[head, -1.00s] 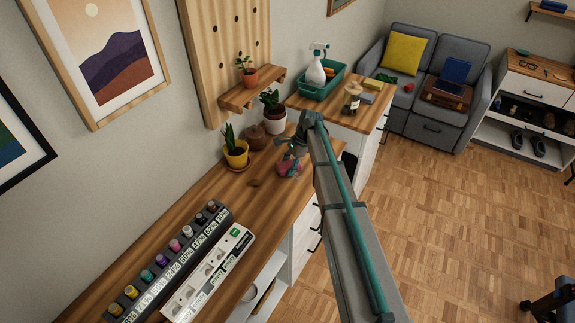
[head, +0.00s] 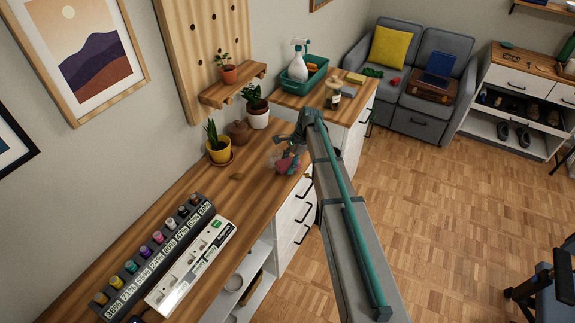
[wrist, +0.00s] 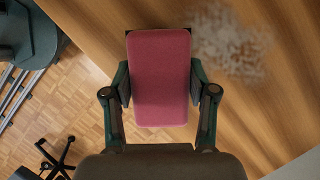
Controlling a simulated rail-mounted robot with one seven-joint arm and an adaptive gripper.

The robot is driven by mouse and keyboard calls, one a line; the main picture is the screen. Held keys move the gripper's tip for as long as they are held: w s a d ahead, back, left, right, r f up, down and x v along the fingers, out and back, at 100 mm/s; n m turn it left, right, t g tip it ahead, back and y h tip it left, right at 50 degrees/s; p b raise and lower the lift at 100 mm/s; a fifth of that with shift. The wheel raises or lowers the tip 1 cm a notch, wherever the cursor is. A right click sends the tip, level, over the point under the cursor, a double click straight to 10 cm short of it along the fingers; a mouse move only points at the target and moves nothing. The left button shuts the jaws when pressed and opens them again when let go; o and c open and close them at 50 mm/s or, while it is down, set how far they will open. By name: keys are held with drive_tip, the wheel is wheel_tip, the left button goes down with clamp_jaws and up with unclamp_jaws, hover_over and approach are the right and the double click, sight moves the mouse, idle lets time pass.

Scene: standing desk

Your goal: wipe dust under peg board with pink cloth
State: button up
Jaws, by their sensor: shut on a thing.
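My gripper (wrist: 160,98) is shut on the pink cloth (wrist: 160,62), a block-like pad held between its two fingers. In the head view the cloth (head: 287,163) is partly hidden by the gripper and is near the desk's front edge. In the wrist view a grey patch of dust (wrist: 229,42) lies on the wooden desk, right of the cloth and apart from it. I cannot tell whether the cloth touches the desk. The peg board (head: 205,50) is on the wall at the back, with a small shelf (head: 233,85).
A yellow pot (head: 220,153), a brown pot (head: 239,132) and a white pot (head: 258,117) with plants line the back of the desk (head: 205,190). A power strip (head: 190,265) and a row of colored bottles (head: 158,238) are at the near left. The desk middle is mostly clear.

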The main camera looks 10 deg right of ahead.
sight(287, 162)
drive_tip(key=shift+w+a+r+p, duration=0.1)
drive_tip(key=shift+a+r+p, duration=0.1)
drive_tip(key=shift+r, duration=0.35)
drive_tip(key=shift+a+r+p, duration=0.1)
drive_tip(key=shift+r+p, duration=0.1)
drive_tip(key=shift+r, duration=0.3)
drive_tip(key=shift+d+r+p, duration=0.1)
drive_tip(key=shift+r+p, duration=1.05)
drive_tip(key=shift+r, duration=1)
